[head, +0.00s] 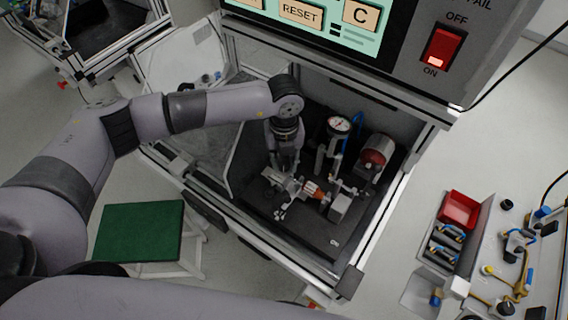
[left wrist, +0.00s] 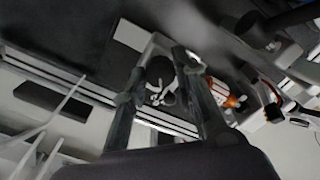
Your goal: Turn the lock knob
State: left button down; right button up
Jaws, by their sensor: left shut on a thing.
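My left gripper (head: 284,168) reaches down from above into the open test bay, at the left end of a silver metal fixture (head: 290,188). In the left wrist view, its two dark fingers (left wrist: 166,95) stand either side of a small dark and silver part, which I take as the lock knob (left wrist: 160,80). The gripper is shut on it. In the head view the gripper hides most of the knob, so its turn angle cannot be read. An orange part (head: 313,190) sits just right of the gripper and also shows in the left wrist view (left wrist: 222,92). My right gripper is out of view.
A round dial gauge (head: 339,125) and a red-faced cylinder (head: 376,152) stand behind the fixture. The bay's metal frame (head: 270,247) runs along the front. The control panel (head: 330,25) overhangs the back. The dark bay floor (head: 318,240) is bare at the front right.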

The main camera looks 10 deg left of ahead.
pick_arm(q)
jog(key=m+b, duration=0.5)
jog(key=b, duration=0.2)
jog(key=m+b, duration=0.6)
jog(key=b, duration=0.1)
jog(key=shift+f+m+b, duration=0.2)
jog(key=shift+m+b, duration=0.1)
jog(key=shift+b, duration=0.05)
jog(key=shift+r+m+b, duration=0.15)
jog(key=shift+m+b, duration=1.05)
jog(key=shift+r+m+b, duration=0.1)
jog(key=shift+m+b, duration=0.2)
jog(key=shift+b, duration=0.05)
jog(key=c, duration=1.3)
grip_release()
